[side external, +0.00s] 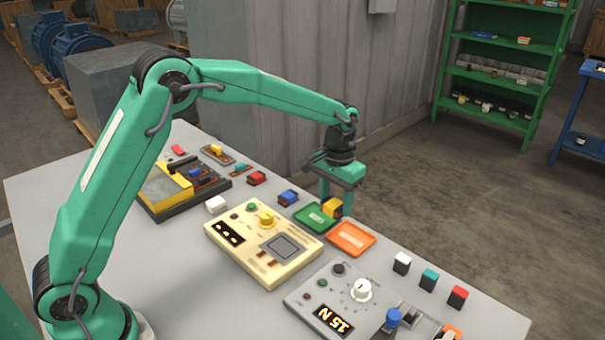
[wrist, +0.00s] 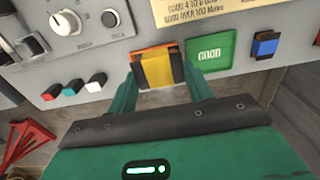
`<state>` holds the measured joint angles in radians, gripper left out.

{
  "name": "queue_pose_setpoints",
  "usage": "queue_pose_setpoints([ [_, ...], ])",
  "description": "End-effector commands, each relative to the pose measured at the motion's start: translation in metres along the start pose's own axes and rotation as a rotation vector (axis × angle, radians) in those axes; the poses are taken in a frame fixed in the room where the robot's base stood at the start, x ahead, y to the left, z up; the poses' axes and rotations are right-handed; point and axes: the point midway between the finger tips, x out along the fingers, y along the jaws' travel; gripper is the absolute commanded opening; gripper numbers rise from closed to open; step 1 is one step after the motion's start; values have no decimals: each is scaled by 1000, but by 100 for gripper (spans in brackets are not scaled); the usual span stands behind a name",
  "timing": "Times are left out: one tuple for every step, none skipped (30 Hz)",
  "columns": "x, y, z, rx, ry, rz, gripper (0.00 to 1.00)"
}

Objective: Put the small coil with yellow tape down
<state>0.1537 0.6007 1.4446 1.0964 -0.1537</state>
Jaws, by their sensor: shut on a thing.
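My gripper (side external: 334,205) is shut on the small coil with yellow tape (side external: 331,208), its fingers on either side of it. In the wrist view the coil (wrist: 157,68) sits between the two green fingers and hides most of the orange tray (wrist: 140,58) beyond it. The green tray (wrist: 211,50), marked GOOD, lies just right of the coil there. In the side view the coil overlaps the edge of the green tray (side external: 309,219), and the orange tray (side external: 350,241) is to its right. I cannot tell how far the coil is above the trays.
A cream meter (side external: 238,237) and a grey panel with a white knob (side external: 344,297) stand near the trays. White (side external: 402,263), teal (side external: 429,279) and red (side external: 458,297) coils stand at the right. A blue coil (side external: 288,198) is left of the green tray.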

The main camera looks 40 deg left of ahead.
Motion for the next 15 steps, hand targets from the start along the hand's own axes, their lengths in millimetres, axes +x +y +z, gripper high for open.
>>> queue_pose_setpoints([
  [0,-1,-1,-1,1,0,23],
  [1,-2,-1,-1,1,0,23],
  [2,-4,-2,-2,0,0,23],
  [3,-5,-3,-2,0,0,23],
  [4,-7,-4,-3,0,0,23],
  [7,-10,-6,-3,0,0,23],
  [9,-13,-7,-3,-1,0,23],
  [11,-16,-9,-3,-1,0,23],
  [14,-22,-11,-4,-1,0,23],
  [17,-25,-14,-4,-1,0,23],
  [20,-29,-16,-4,-1,0,23],
  [24,-35,-19,-4,-2,0,23],
  [27,-39,-21,-4,-1,0,23],
  [30,-44,-24,-5,-1,0,23],
  [34,-49,-27,-4,-1,0,23],
])
